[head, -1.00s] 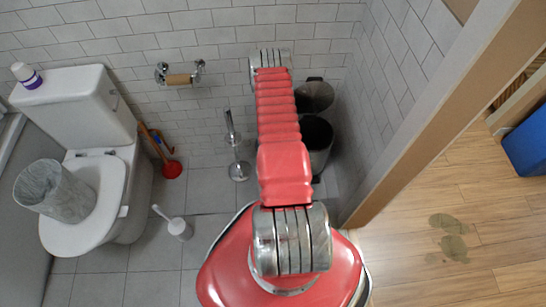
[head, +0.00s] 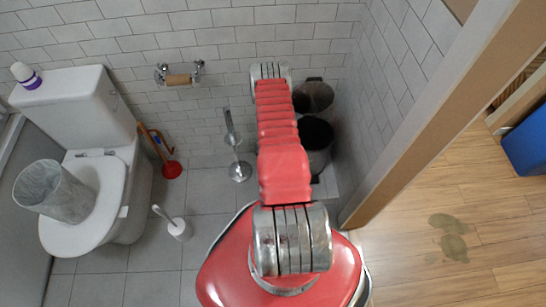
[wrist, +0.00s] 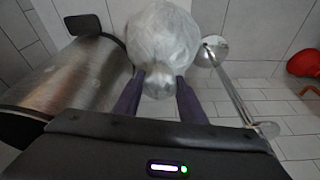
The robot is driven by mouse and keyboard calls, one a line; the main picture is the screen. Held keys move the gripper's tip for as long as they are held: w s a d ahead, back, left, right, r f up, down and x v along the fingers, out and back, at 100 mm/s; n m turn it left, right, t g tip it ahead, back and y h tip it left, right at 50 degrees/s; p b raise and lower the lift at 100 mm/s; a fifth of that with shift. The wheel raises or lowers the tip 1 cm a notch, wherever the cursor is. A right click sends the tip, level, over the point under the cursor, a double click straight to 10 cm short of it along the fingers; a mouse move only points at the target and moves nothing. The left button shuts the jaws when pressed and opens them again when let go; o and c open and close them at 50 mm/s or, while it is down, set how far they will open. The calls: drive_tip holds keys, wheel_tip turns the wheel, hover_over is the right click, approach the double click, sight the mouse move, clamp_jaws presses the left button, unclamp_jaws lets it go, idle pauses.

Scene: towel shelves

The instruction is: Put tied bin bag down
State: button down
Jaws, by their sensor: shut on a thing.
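The tied bin bag (wrist: 165,38) is a pale, translucent, rounded bag in the wrist view, with its gathered neck towards me. My gripper (wrist: 158,82) is shut on that neck, one purple finger on each side. The bag is close to the grey tiled floor between the steel bin and a metal stand; I cannot tell whether it touches the floor. In the head view my own arm hides the gripper and the bag.
A steel pedal bin (head: 316,142) with its lid up stands right of my arm; its body (wrist: 85,78) is close left in the wrist view. A chrome stand (head: 238,168) and toilet brush (head: 179,229) stand left. A grey wastebasket (head: 55,192) sits on the toilet (head: 118,190).

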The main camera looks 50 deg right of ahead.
drive_tip(key=c, duration=1.1)
unclamp_jaws()
drive_tip(key=shift+v, duration=6.05)
drive_tip(key=shift+d, duration=0.1)
